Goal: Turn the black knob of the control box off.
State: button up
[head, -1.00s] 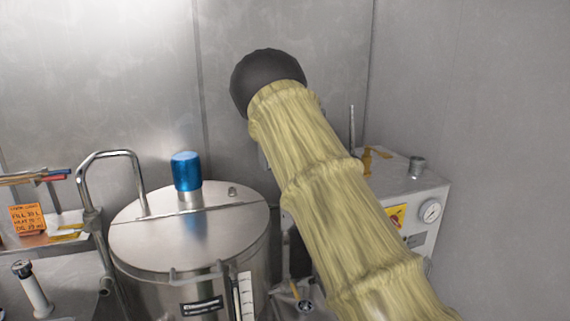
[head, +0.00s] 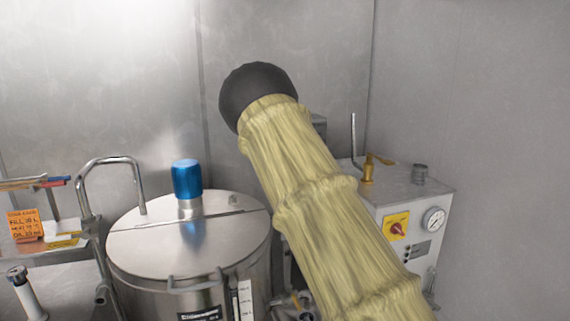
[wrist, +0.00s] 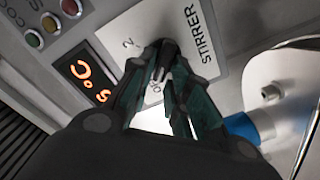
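The black knob (wrist: 168,49) stands on this plate, mostly covered by my fingers. My gripper (wrist: 164,62) reaches up to it, with its two dark fingers leaning together and their tips close on either side of the knob. The fingers hide the knob's pointer direction. In the head view, my arm's yellow sleeve fills the middle, and neither my gripper nor the black knob can be seen.
Beside the plate are a lit red display (wrist: 84,76) and several coloured lamps (wrist: 50,22). The head view shows a steel tank (head: 160,242) with a blue cap (head: 187,179) left of my arm. A white box (head: 425,195) with a gauge and red knob stands right.

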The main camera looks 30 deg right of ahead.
jog(key=shift+o, duration=0.6)
jog(key=shift+s, duration=0.1)
jog(key=v, duration=1.1)
jog(key=shift+s, duration=0.35)
jog(key=shift+a+f, duration=0.1)
jog(key=shift+f, duration=0.05)
